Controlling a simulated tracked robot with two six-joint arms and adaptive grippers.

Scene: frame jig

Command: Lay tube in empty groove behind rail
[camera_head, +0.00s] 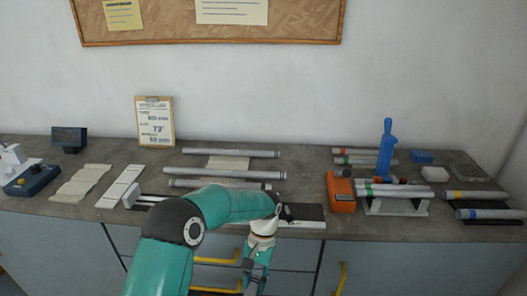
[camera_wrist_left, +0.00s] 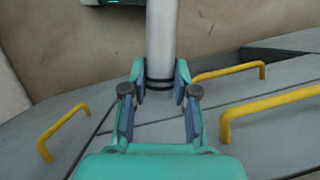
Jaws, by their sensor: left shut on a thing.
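My left gripper (camera_wrist_left: 159,92) is shut on a silver tube (camera_wrist_left: 161,45) near a tube end with black bands. In the wrist view the tube runs upward from between the fingers. In the head view my left gripper (camera_head: 254,277) hangs low in front of the counter's front edge; the held tube cannot be made out there. Silver tubes lie on the counter: a back one (camera_head: 232,153), a middle one (camera_head: 225,173) and a front one (camera_head: 205,183) partly behind my arm. A white block with rods (camera_head: 131,195) stands left of my arm. I cannot tell which groove is empty.
A dark flat plate (camera_head: 305,212) lies right of my wrist. An orange device (camera_head: 340,191), a tube rack (camera_head: 395,207), a blue tool (camera_head: 386,150) and more tubes (camera_head: 480,195) crowd the right. Yellow drawer handles (camera_head: 340,278) stick out from the drawers below.

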